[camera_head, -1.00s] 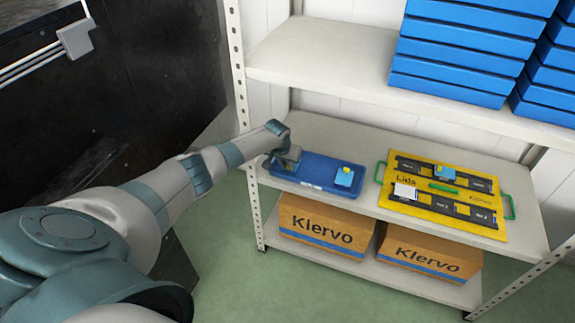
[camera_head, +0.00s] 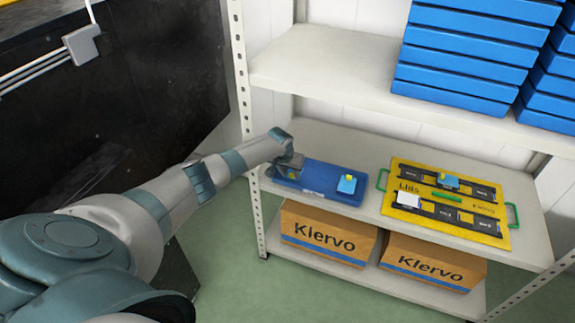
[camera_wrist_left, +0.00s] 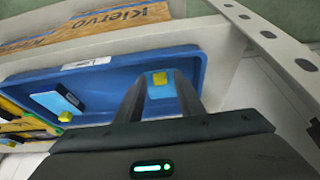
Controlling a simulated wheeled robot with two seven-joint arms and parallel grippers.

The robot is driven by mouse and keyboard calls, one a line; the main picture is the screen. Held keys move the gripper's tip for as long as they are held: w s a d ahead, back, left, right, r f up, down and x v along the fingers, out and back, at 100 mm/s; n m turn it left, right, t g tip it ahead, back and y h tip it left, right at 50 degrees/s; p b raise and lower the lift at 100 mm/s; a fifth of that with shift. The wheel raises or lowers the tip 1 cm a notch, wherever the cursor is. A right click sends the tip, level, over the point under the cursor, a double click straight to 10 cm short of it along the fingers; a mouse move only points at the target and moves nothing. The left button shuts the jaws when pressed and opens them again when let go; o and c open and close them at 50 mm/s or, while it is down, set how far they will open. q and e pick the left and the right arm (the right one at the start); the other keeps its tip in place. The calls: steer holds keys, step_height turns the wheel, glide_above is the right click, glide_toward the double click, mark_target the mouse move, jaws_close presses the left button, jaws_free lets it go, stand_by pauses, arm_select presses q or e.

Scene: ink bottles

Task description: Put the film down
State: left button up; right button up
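A light-blue film with a yellow tab (camera_wrist_left: 160,82) shows between the fingertips of my left gripper (camera_wrist_left: 161,82). It appears to lie in the blue tray (camera_wrist_left: 109,85). The fingers stand apart on either side of the tab, with a visible gap. In the head view my left gripper (camera_head: 290,168) is over the left end of the blue tray (camera_head: 319,188) and hides most of this film. A second light-blue film with a yellow tab (camera_head: 347,185) lies in the tray's right part; it also shows in the left wrist view (camera_wrist_left: 52,104). My right gripper is out of view.
A yellow board (camera_head: 420,214) with black strips, green handles and light pieces lies right of the tray on the white shelf (camera_head: 365,150). Cardboard boxes (camera_head: 325,237) stand below. Blue trays (camera_head: 470,50) are stacked above. A metal post (camera_head: 240,90) stands left.

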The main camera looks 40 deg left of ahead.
arm_select(q)
steer(key=shift+s+r, duration=0.15)
steer(key=shift+r, duration=0.45)
steer(key=v, duration=1.1)
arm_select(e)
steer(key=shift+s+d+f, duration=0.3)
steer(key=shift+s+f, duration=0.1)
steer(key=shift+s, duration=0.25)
arm_select(q)
steer(key=shift+r, duration=0.1)
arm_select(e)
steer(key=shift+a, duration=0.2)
